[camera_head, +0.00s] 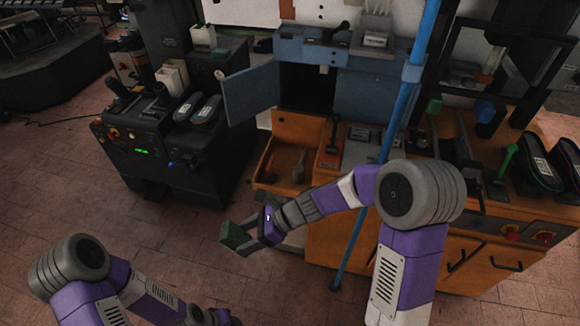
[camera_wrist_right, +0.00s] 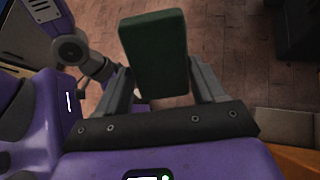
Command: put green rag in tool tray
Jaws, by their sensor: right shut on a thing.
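The green rag (camera_head: 234,236) shows as a dark green block shape in the jaws of my right gripper (camera_head: 247,239). In the right wrist view the rag (camera_wrist_right: 155,52) stands between the two fingers of the right gripper (camera_wrist_right: 161,85), with floor behind it. An orange open tray (camera_head: 267,180), which looks like the tool tray, is on the front left of the orange press bench; a brown tool lies in it. The rag is held in the air below and left of this tray in the head view, apart from it.
The orange bench (camera_head: 335,245) carries levers and a blue press (camera_head: 315,55) with an open door (camera_head: 251,92). A blue pole (camera_head: 385,145) stands in front, close to my right arm. A black machine (camera_head: 180,135) stands left. Tiled floor between is clear.

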